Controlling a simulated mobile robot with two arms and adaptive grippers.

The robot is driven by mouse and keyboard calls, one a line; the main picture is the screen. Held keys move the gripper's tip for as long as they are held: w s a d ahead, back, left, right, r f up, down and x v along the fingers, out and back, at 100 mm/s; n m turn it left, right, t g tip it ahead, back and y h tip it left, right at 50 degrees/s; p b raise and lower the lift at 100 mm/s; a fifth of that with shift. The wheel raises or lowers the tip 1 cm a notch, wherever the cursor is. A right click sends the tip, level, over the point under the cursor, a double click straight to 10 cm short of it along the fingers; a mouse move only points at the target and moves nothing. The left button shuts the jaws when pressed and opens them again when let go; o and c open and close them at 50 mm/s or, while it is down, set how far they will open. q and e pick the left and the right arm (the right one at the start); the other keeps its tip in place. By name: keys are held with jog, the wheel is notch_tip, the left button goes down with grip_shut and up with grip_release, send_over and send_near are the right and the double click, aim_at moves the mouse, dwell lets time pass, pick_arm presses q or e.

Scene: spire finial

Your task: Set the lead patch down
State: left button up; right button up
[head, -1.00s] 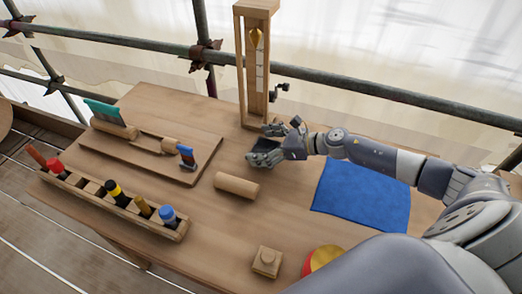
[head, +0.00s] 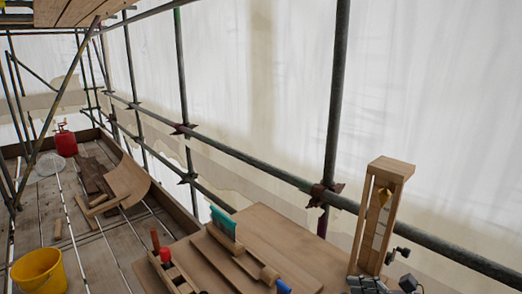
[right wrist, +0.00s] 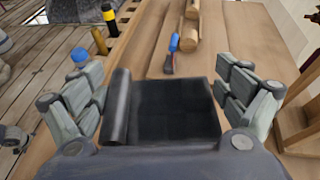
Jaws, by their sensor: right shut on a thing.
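The lead patch (right wrist: 178,108) is a dark, nearly black sheet in the right wrist view, with a rolled edge (right wrist: 118,105) along its left side. My right gripper (right wrist: 165,98) is shut on it, with a finger on each side. The patch is over the wooden table; I cannot tell whether it touches the top. In the head view only part of my right gripper (head: 378,286) shows at the bottom edge, by the foot of the wooden frame, and the patch is out of sight. My left gripper is not in view.
The wooden frame (head: 362,225) with a brass plumb bob (head: 385,197) stands at the table's back edge. A tool rack (right wrist: 112,30) with several handles lies at left in the wrist view. Scaffold rails (head: 260,160) run behind. A yellow bucket (head: 38,270) stands on the planks.

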jog(key=shift+y, duration=0.3)
jog(key=s, duration=0.1)
jog(key=s+a+r, duration=0.1)
jog(key=s, duration=0.1)
jog(key=shift+s+a+r, duration=0.2)
jog(key=shift+s+r, duration=0.1)
jog(key=shift+s, duration=0.05)
jog(key=s, duration=0.1)
jog(key=s+d+r, duration=0.1)
jog(key=s, duration=0.2)
jog(key=shift+s+d+r, duration=0.3)
jog(key=shift+s+d, duration=0.05)
jog(key=shift+f, duration=0.1)
